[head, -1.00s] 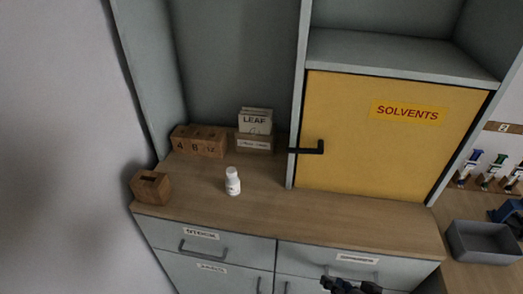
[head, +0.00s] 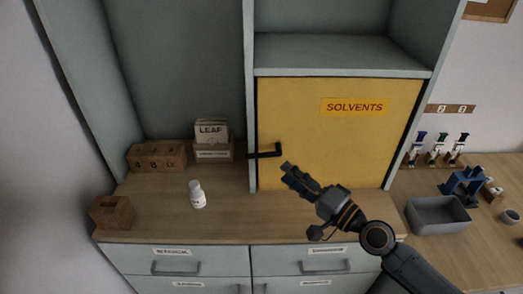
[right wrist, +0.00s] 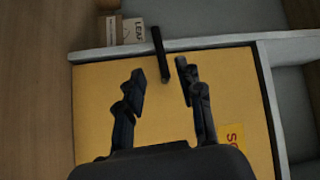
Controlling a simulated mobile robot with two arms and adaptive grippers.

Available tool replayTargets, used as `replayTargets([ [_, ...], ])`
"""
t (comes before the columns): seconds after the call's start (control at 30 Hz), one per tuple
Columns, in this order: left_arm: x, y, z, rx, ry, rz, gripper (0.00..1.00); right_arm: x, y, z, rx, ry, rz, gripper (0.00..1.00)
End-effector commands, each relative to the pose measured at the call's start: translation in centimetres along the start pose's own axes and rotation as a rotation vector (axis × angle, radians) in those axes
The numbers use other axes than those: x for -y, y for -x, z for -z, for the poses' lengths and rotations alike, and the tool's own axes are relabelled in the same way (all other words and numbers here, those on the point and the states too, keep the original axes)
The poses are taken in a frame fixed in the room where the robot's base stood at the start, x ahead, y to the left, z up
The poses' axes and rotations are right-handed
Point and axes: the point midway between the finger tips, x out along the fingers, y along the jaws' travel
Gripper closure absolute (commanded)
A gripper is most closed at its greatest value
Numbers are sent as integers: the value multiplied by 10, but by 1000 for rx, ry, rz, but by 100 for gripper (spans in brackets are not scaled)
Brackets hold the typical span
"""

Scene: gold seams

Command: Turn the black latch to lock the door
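The black latch (head: 265,154) sits on the left edge of the yellow door (head: 330,135) marked SOLVENTS. Its long arm lies roughly level and reaches left across the grey cabinet post; a short stub rises at its right end. The door looks shut in its frame. My right gripper (head: 288,174) is in front of the door, just below and right of the latch. In the right wrist view its two fingers are spread and empty, with the latch bar (right wrist: 160,54) showing between and beyond the fingertips. How far off it is, I cannot tell. My left gripper is out of view.
A white bottle (head: 197,194), a wooden box (head: 112,212), numbered wooden blocks (head: 157,156) and a LEAF card box (head: 212,140) stand on the counter left of the door. A grey bin (head: 438,215) stands at the right. The counter before the door is clear.

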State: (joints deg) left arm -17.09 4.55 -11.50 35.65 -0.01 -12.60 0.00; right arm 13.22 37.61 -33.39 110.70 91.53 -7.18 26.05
Motion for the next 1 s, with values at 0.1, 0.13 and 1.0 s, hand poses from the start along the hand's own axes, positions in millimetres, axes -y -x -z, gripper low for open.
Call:
replayTargets([
  [0.1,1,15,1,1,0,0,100,6,-29,1,0,-1,3,63],
  [0.13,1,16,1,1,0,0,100,5,-35,1,0,-1,3,63],
  [1.0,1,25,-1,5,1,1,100,0,-100,-1,2,2,-1,82],
])
